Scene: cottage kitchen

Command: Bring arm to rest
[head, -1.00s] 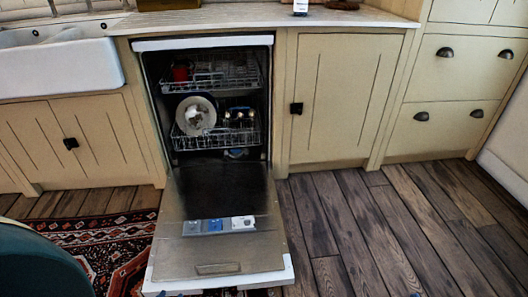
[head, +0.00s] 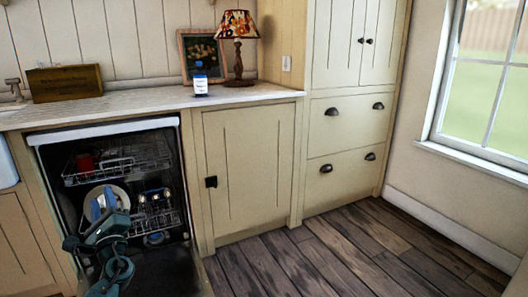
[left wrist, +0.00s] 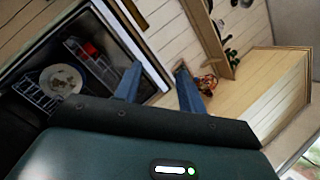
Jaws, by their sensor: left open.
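My left gripper (head: 104,206) shows at the lower left of the head view, in front of the open dishwasher (head: 78,140). Its two blue fingers stand apart with nothing between them. In the left wrist view the open fingers (left wrist: 157,85) point toward the dishwasher edge and the counter side, and hold nothing. Behind the gripper, a white plate (head: 122,196) stands in the lower rack, partly hidden by the fingers. My right gripper is not in view.
A red cup (head: 85,162) sits in the upper rack. The dishwasher door (head: 165,272) is folded down. On the counter (head: 150,98) stand a bottle (head: 200,80), a lamp (head: 238,50), a picture frame (head: 202,52) and a wooden box (head: 65,83). The floor (head: 330,255) at the right is clear.

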